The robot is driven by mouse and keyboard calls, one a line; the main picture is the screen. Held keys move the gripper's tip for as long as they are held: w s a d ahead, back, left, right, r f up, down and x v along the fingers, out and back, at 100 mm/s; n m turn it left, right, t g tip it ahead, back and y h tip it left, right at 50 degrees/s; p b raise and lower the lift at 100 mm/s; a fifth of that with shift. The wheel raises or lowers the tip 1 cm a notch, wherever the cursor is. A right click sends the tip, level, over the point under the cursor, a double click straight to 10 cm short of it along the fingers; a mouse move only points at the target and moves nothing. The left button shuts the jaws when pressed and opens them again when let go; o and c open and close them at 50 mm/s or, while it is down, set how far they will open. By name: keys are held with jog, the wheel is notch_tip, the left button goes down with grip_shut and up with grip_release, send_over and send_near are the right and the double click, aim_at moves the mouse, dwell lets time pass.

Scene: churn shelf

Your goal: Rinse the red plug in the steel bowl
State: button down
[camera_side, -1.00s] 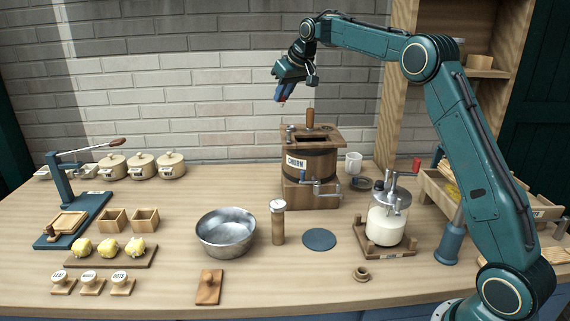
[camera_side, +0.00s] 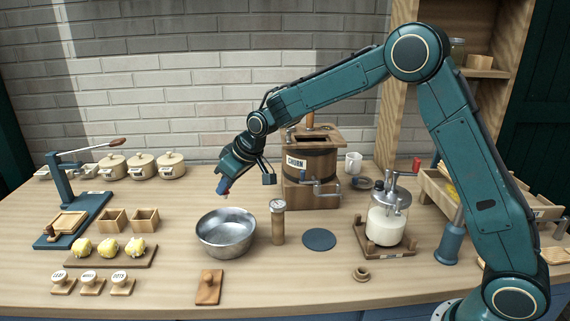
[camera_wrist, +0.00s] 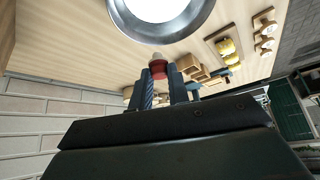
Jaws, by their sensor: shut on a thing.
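The steel bowl (camera_side: 226,234) stands on the table, left of centre in the side view. In the wrist view its rim (camera_wrist: 208,12) shows at the top, with a bright white inside. My gripper (camera_side: 223,187) is above the bowl's back rim, pointing down, apart from it. It is shut on the red plug (camera_wrist: 157,68), which sits between the two blue fingers with a pale tip sticking out. In the side view only a small bit of red shows at the fingertips.
The wooden churn (camera_side: 310,172) stands behind and right of the bowl. A lidded wooden cylinder (camera_side: 278,222) is close to the bowl's right. A wooden block (camera_side: 208,287) lies in front. A board with yellow lumps (camera_side: 110,257) lies to the left.

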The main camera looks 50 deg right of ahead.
jog(key=shift+s+a+f, duration=0.6)
jog(key=shift+a, duration=0.2)
jog(key=shift+f, duration=0.15)
jog(key=shift+f, duration=5)
jog(key=shift+w+a, duration=0.2)
jog(key=shift+s+d, duration=0.2)
jog(key=shift+d, duration=0.05)
notch_tip(320, 180, up, 8)
jog(key=shift+f, duration=0.25)
